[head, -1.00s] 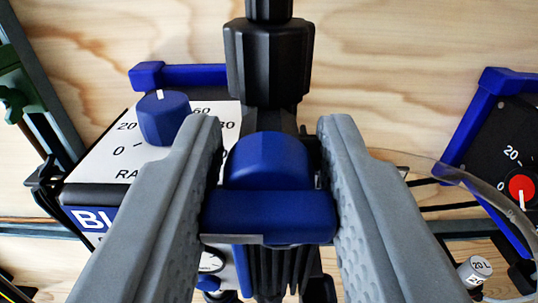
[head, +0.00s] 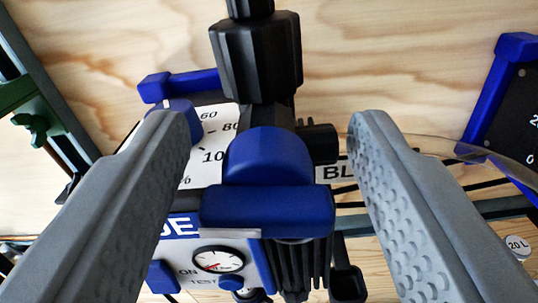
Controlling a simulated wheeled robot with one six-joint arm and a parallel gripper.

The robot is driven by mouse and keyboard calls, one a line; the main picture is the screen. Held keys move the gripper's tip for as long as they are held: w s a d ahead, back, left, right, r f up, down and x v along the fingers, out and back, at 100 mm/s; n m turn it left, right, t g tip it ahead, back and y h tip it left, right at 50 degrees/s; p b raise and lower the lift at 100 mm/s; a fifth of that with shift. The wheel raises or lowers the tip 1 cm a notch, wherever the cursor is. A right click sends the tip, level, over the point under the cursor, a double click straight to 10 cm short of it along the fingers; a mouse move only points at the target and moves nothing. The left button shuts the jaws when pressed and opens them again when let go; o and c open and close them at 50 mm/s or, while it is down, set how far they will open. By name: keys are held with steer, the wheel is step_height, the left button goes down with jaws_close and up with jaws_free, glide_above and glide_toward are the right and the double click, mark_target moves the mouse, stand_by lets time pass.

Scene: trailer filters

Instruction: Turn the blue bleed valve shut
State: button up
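The blue bleed valve (head: 267,207) is in the middle of the head view, in front of a black vertical pipe fitting (head: 255,58). Its wide blue bar lies level across the picture, crosswise to the pipe, with a rounded blue hub above it. My gripper (head: 270,125) is open around the valve, one grey finger on each side.
A panel with a number scale (head: 214,148) and a round gauge (head: 218,259) sits left of and below the valve. A black side port (head: 318,143) is right of the hub. A blue-framed dark unit (head: 492,90) stands far right. Bare plywood (head: 390,60) is behind.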

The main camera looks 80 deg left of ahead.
steer(key=v, duration=1.7)
steer(key=shift+d, duration=0.2)
steer(key=shift+s, duration=0.1)
steer(key=x, duration=1.5)
steer(key=shift+a+f, duration=0.2)
steer(key=shift+a, duration=0.1)
